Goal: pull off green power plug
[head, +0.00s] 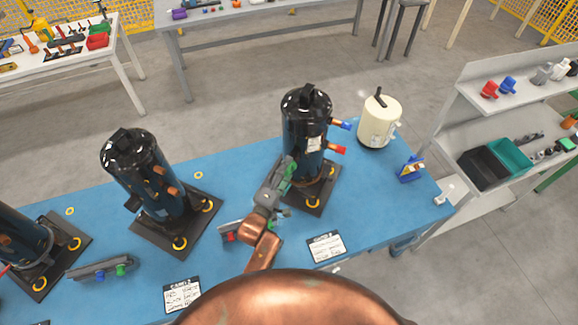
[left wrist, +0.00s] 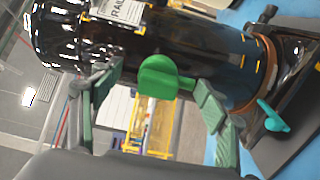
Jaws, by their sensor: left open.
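The green power plug (left wrist: 160,78) shows in the left wrist view, a rounded green knob against the dark cylinder of a compressor. That black compressor (head: 306,112) stands upright on a dark base plate, right of centre in the head view. My left gripper (head: 287,168) is at the compressor's lower left side, and its arm hides part of the base there. In the left wrist view the left gripper (left wrist: 158,88) is open, one finger on each side of the plug. Contact cannot be told. The plug is not clear in the head view. My right gripper is not in view.
A second black compressor (head: 140,165) and a partly cut-off third (head: 22,240) stand left on the blue table (head: 240,190). A cream tank (head: 380,122) stands behind right. A teal lever (left wrist: 272,117) is near the compressor's base. Label cards (head: 326,246) lie in front.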

